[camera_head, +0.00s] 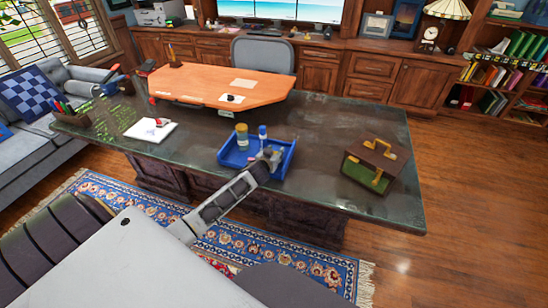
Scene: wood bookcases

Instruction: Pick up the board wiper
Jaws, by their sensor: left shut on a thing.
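My left arm reaches up to the dark desk, and my left gripper (272,156) is at the right part of the blue tray (226,162), low over it. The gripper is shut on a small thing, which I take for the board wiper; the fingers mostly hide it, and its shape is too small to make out. Bottles with yellow and blue parts (241,134) stand in the tray to the left of the gripper. My right gripper is not in view.
The dark desk (330,205) holds a brown and green box with gold trim (375,166) to the right of the tray. A white paper with a small red thing (151,130) lies to the left. An orange wooden panel (215,86) and a grey chair (263,55) are behind.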

